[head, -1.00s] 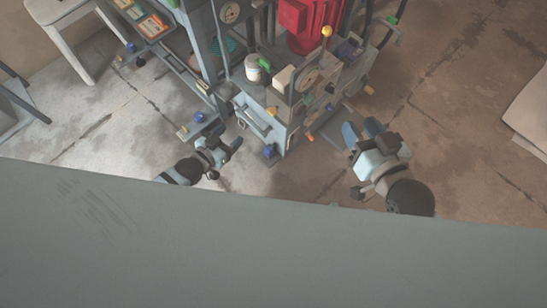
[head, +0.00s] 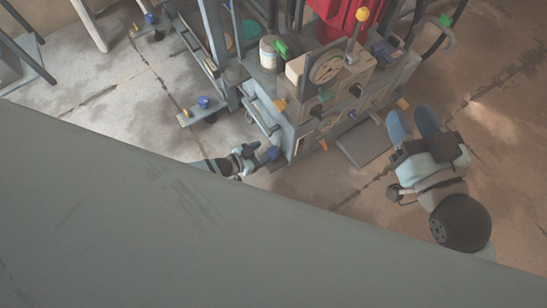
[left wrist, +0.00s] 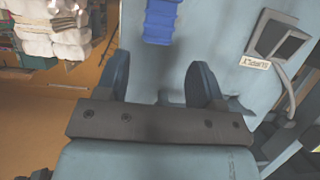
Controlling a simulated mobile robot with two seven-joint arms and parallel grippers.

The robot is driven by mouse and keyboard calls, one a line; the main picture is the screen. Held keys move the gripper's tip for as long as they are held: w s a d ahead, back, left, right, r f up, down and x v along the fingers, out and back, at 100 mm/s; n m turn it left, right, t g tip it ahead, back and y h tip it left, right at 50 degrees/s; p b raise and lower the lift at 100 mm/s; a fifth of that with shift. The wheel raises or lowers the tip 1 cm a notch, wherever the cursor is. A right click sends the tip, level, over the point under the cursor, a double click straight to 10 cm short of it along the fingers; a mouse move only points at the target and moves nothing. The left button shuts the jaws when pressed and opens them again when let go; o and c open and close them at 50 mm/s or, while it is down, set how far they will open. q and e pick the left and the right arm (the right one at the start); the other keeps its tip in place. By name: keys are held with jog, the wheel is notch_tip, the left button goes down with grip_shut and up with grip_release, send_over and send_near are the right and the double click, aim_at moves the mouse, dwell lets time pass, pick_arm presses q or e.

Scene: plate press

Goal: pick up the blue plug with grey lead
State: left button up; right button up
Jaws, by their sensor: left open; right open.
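A ribbed blue piece (left wrist: 160,20), which looks like the blue plug, shows at the top of the left wrist view against a pale blue-grey panel. Its upper end is cut off, and I cannot see a lead on it. My left gripper (left wrist: 158,78) is open, with the piece ahead of and apart from its two fingers. In the head view my left gripper (head: 256,154) is low at the front corner of the machine, close to a small blue part (head: 271,153). I cannot tell if that part is the plug. My right gripper (head: 412,115) is open and empty, right of the machine.
The machine (head: 300,125) carries a dial, a white can (head: 268,53) and a red part (head: 345,18). A grey cable (left wrist: 289,90) hangs at the right of the left wrist view. A large grey surface (head: 130,220) fills the lower head view. Floor is clear at right.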

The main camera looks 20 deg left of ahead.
aim_at(270, 151)
pick_arm(q)
jog(key=b+x, duration=0.1)
jog(key=x, duration=0.1)
jog(key=b+x, duration=0.1)
jog(key=f+b+x, duration=0.1)
jog(key=x, duration=0.1)
jog(key=shift+s+d+f, duration=0.1)
jog(key=shift+d, duration=0.3)
jog(key=c, duration=1)
pick_arm(e)
jog(key=n, duration=0.1)
jog(key=w+d+n+t, duration=0.1)
jog(key=shift+w+r+n+y, duration=0.2)
jog(key=shift+n+y, duration=0.1)
